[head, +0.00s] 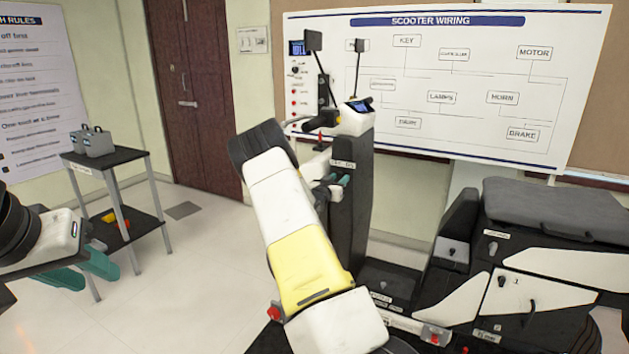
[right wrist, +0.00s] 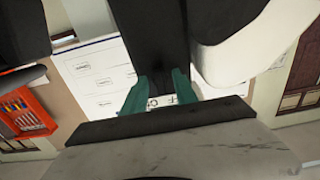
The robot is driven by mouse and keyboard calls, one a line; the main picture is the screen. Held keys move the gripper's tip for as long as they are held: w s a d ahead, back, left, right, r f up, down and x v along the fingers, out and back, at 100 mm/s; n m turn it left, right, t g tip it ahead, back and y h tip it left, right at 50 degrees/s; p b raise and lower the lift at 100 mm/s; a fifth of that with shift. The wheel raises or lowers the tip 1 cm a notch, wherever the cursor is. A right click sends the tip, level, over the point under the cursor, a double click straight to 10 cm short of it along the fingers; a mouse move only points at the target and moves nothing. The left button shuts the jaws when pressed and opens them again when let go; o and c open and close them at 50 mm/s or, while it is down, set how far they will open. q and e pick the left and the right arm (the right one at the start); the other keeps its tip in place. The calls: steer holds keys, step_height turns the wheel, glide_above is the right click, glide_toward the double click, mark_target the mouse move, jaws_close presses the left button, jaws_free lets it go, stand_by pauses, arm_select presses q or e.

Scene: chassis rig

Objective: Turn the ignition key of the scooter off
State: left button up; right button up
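The scooter's dark front column (head: 352,215) stands in the middle of the head view, with a small white label (head: 343,163) on it. My right gripper (head: 337,182) is at this column just below the label. Its teal fingers are apart in the right wrist view (right wrist: 159,90), with the dark column and part of a lettered label (right wrist: 160,101) between and beyond them. I cannot make out the ignition key in either view; my gripper and arm cover part of the column. My left gripper (head: 80,272) is open and empty at the far left, away from the scooter.
The scooter's handlebar and mirrors (head: 314,40) rise above my right gripper. The grey seat (head: 555,212) and side panels are at the right. A black cart (head: 105,157) with grey weights stands at the left. A wiring board (head: 450,85) hangs behind. The floor between cart and scooter is clear.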

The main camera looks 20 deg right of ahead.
steer(key=v, duration=0.7)
steer(key=shift+s+a, duration=0.25)
steer(key=shift+a, duration=0.05)
stand_by(0.3)
steer(key=s+a+r+n+y, duration=0.1)
steer(key=s+a+r+y, duration=0.35)
steer(key=a, duration=0.25)
steer(key=s+a+r+n+g+y, duration=0.1)
steer(key=s+a+r+n+y, duration=0.1)
steer(key=s+a+r+y, duration=0.4)
steer(key=s+a+r+n+y, duration=0.1)
steer(key=s+a+r+y, duration=0.2)
steer(key=a, duration=0.5)
steer(key=s+a+n+g+y, duration=0.1)
steer(key=s+a+n+g, duration=0.1)
steer(key=s, duration=1.1)
steer(key=s+a+n+g+y, duration=0.1)
steer(key=s+a+n, duration=0.3)
steer(key=s, duration=1)
steer(key=shift+a+r+g, duration=0.3)
steer(key=shift+r+g, duration=0.15)
steer(key=shift+g, duration=0.25)
